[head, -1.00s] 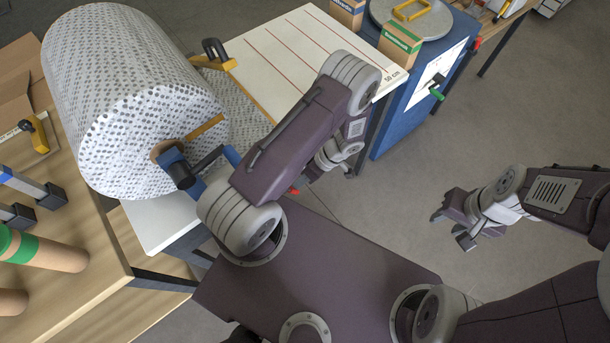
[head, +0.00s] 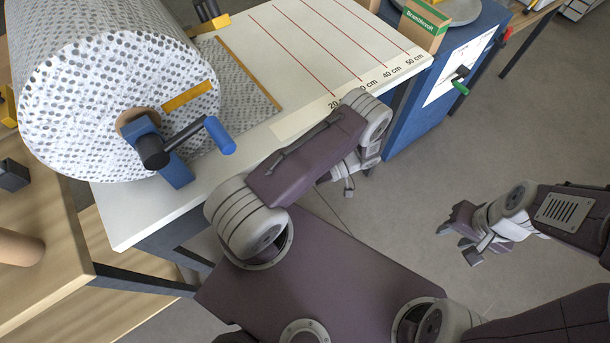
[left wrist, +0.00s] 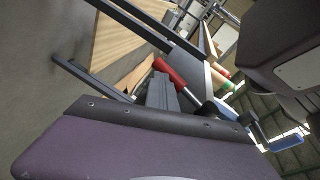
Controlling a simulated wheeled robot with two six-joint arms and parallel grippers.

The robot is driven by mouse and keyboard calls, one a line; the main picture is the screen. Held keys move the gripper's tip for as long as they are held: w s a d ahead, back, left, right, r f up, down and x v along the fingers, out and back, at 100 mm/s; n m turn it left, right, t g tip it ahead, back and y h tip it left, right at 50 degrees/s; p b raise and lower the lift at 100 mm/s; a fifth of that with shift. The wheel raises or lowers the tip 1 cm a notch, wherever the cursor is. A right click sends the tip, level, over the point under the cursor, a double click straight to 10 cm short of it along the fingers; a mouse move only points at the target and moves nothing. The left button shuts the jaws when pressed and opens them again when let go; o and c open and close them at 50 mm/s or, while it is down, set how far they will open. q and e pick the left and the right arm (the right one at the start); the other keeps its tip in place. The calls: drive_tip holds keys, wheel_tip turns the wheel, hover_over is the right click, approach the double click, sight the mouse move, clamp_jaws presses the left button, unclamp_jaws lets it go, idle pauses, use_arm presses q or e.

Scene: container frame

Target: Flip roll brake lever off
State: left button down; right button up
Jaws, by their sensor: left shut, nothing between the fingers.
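A lever with a red grip (left wrist: 170,72) shows in the left wrist view, just beyond the dark fingers of my left gripper (left wrist: 162,92). The fingers are shut and empty; whether they touch the lever is unclear. In the head view the lever is hidden, and my left gripper hangs largely behind its own arm in front of the white table. The big dotted roll (head: 75,110) has a black hub with a blue crank handle (head: 219,136), which also shows in the left wrist view (left wrist: 286,143). My right gripper (head: 462,234) is open and empty over the floor.
The white table (head: 180,203) with red measuring lines carries the roll. A blue cabinet (head: 425,110) with a green-handled crank and a cardboard box (head: 422,25) stand to the right. A wooden bench (head: 55,280) is at left.

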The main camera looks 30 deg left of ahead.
use_arm(q)
drive_tip(key=shift+s+a, duration=0.2)
drive_tip(key=shift+s, duration=0.2)
use_arm(e)
drive_tip(key=shift+s+f, duration=0.1)
drive_tip(key=shift+f, duration=0.25)
use_arm(q)
drive_tip(key=shift+s, duration=0.15)
